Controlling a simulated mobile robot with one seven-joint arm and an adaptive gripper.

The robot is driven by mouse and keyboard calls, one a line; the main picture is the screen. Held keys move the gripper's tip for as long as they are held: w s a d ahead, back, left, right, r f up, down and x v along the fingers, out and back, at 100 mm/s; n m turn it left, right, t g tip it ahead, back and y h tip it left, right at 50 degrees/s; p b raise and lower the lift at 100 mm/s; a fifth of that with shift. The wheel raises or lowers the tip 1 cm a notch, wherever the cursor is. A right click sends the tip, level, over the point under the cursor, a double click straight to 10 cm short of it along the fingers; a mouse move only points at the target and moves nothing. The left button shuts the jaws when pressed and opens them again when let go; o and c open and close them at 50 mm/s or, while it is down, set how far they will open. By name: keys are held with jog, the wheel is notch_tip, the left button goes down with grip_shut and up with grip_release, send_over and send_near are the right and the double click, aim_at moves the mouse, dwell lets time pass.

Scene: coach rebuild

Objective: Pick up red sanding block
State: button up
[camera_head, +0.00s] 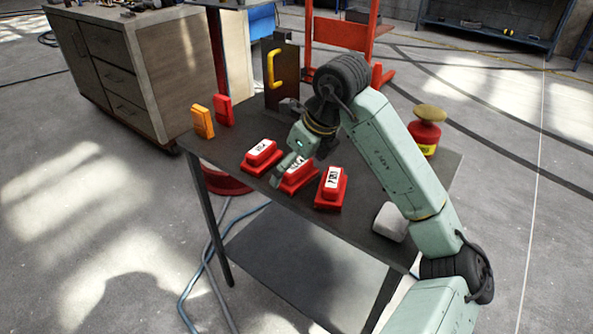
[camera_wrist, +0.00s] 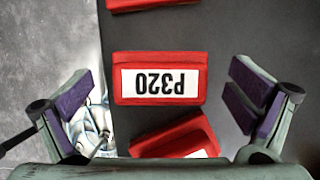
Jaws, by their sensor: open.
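Three red sanding blocks with white labels lie in a row on the dark table: a left one (camera_head: 261,158), a middle one (camera_head: 299,178) partly hidden by my gripper, and a right one (camera_head: 330,188). My gripper (camera_wrist: 165,105) is open and empty. In the head view my gripper (camera_head: 291,163) is over the middle block; the height gap is unclear.
A drawer cabinet (camera_head: 175,65) stands behind left.

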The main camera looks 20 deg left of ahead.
jog(key=shift+c, duration=0.4)
jog(key=shift+f, duration=0.1)
jog(key=c, duration=1.4)
